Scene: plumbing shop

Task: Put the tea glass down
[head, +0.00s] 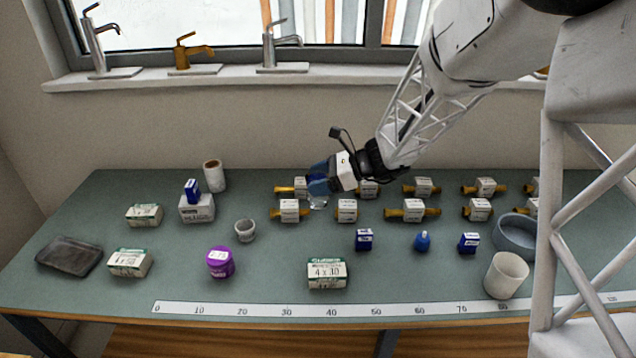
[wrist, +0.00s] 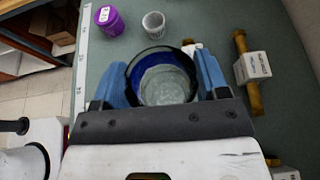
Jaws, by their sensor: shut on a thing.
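The tea glass (wrist: 163,84) is a clear, round glass that looks bluish inside, seen from above in the wrist view. It sits between the two blue fingers of my gripper (wrist: 160,88), which is shut on it. In the head view my gripper (head: 318,186) reaches over the back middle of the bench, and the lower part of the glass (head: 318,204) shows below the fingers. The fingers hide most of the glass there. I cannot tell whether its base touches the bench top.
The green bench (head: 190,285) holds brass valves with white labels close beside the glass, such as one (head: 290,210) to its left and one (head: 346,210) to its right. A small grey cup (head: 245,231) and purple jar (head: 220,262) stand front left. Bare bench lies between.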

